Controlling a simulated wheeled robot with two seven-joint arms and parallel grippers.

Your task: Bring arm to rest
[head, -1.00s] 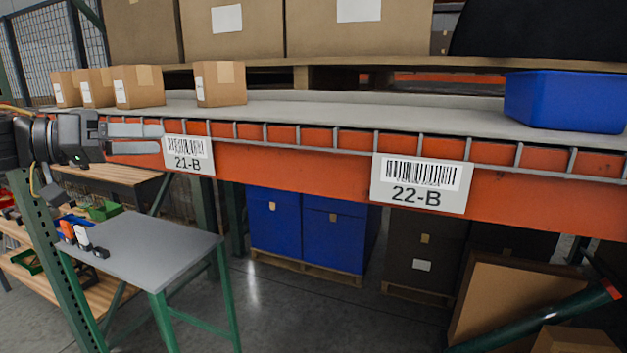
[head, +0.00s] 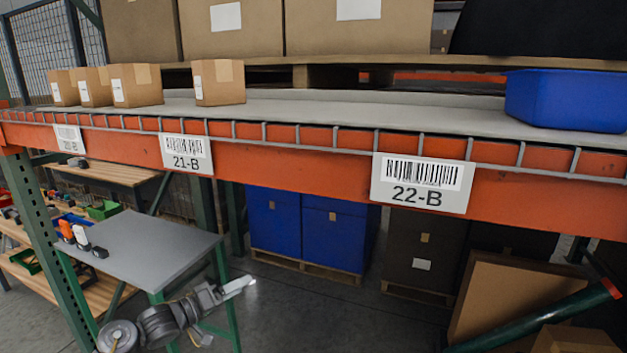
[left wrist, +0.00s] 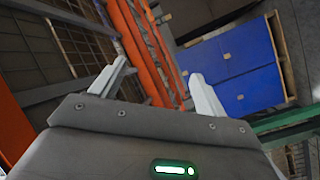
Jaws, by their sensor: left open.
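My left gripper (head: 243,286) is low in the head view, in front of the grey table's legs and below the orange shelf beam. Its jaws point right and a little up. In the left wrist view its two fingers (left wrist: 158,82) stand apart with nothing between them. It touches nothing that I can see. My right gripper is in neither view.
An orange shelf beam (head: 270,175) with barcode labels crosses the head view. Several small cartons (head: 136,85) and a blue tote (head: 567,100) stand on the shelf. A grey table (head: 150,250) stands at left. Blue boxes (head: 300,230) sit under the shelf, with bare floor before them.

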